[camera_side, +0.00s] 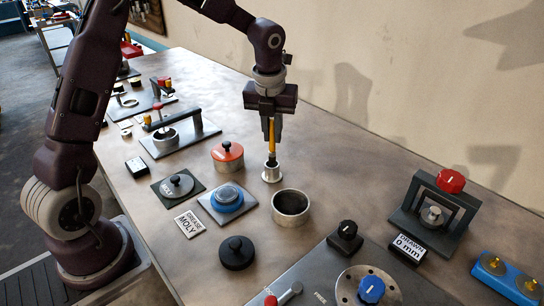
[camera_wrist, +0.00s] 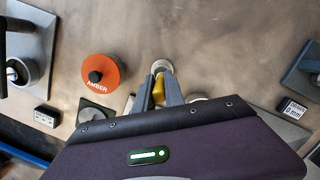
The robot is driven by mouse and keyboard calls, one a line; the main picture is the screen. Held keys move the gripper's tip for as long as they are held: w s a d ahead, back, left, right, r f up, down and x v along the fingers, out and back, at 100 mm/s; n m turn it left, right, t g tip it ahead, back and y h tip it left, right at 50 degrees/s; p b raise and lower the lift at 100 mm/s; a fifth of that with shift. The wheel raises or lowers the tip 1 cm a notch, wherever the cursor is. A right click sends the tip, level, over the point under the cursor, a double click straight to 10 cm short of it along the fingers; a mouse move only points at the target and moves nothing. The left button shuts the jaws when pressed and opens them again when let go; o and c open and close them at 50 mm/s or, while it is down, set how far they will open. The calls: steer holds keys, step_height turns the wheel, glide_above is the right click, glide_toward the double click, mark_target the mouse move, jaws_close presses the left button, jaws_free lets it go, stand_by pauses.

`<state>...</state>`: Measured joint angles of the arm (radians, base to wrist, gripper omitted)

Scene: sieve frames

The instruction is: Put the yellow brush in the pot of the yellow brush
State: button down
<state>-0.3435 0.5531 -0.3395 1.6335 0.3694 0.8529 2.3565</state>
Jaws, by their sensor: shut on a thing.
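My gripper (camera_side: 272,130) is shut on the yellow brush (camera_side: 271,140) and holds it upright, with the handle between the fingers. The brush's lower end meets the top of a small silver metal pot (camera_side: 271,175) standing on the table. I cannot tell whether its tip is inside the pot or just above it. In the wrist view the yellow brush (camera_wrist: 158,88) shows between the two fingers (camera_wrist: 165,95). The pale round pot (camera_wrist: 162,66) lies just beyond the fingertips, and its opening is partly hidden.
A red-lidded tin (camera_side: 227,156) marked AMBER in the wrist view stands to the left. An open metal cup (camera_side: 290,218) and a blue-topped round piece (camera_side: 227,198) stand in front. A frame with a red knob (camera_side: 450,181) is at right. Bare table lies behind the pot.

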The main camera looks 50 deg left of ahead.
mark_target(272, 150)
step_height(272, 150, down, 5)
steer(key=shift+r, duration=0.2)
steer(key=shift+f, duration=0.1)
steer(key=c, duration=1.4)
jaws_free()
